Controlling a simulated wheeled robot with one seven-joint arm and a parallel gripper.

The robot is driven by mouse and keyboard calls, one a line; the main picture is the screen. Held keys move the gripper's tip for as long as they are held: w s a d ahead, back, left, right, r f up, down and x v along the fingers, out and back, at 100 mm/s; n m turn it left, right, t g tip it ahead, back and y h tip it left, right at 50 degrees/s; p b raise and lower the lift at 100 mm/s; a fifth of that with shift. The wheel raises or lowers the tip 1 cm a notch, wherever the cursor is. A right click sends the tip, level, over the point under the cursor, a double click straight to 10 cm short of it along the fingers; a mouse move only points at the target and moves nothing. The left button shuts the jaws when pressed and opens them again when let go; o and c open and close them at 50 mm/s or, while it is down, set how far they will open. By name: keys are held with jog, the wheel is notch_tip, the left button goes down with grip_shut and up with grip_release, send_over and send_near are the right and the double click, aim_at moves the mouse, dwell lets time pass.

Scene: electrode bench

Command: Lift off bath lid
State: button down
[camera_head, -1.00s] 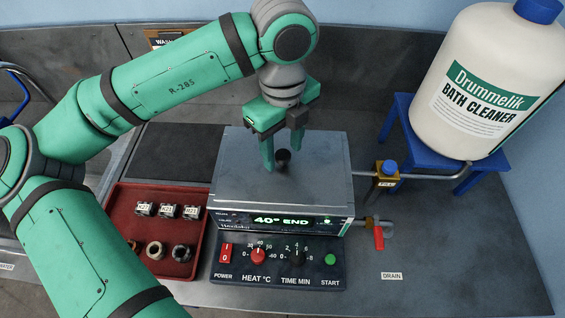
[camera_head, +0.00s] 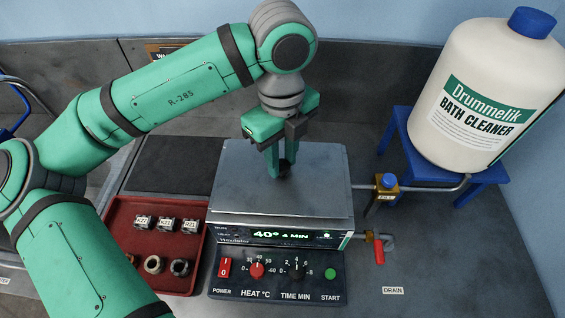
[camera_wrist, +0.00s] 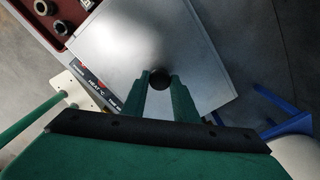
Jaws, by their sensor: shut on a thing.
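The bath lid (camera_head: 240,180) is a flat grey metal plate with a small black knob (camera_head: 285,168) at its middle. In the head view it lies on the bath (camera_head: 214,236), and I see no clear gap under it. My gripper (camera_head: 280,174) reaches down from above, its green fingers shut on the knob. In the wrist view the dark round knob (camera_wrist: 160,78) sits between the fingertips, with the lid (camera_wrist: 150,40) spread out around it. The fingers partly hide the knob in the head view. The bath's display (camera_head: 282,235) reads 40° 4 MIN.
A red tray (camera_head: 112,240) with several small metal parts stands left of the bath. A valve with a red handle (camera_head: 379,252) and a pipe stick out on the right. A large cleaner bottle (camera_head: 478,90) stands on a blue stand (camera_head: 400,122).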

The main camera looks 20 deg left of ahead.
jog(key=s+a+r, duration=0.2)
jog(key=s+r, duration=1.1)
jog(key=r, duration=0.2)
jog(key=shift+s+a+r, duration=0.2)
jog(key=shift+s+a, duration=0.05)
jog(key=shift+s, duration=0.1)
dwell(0.4)
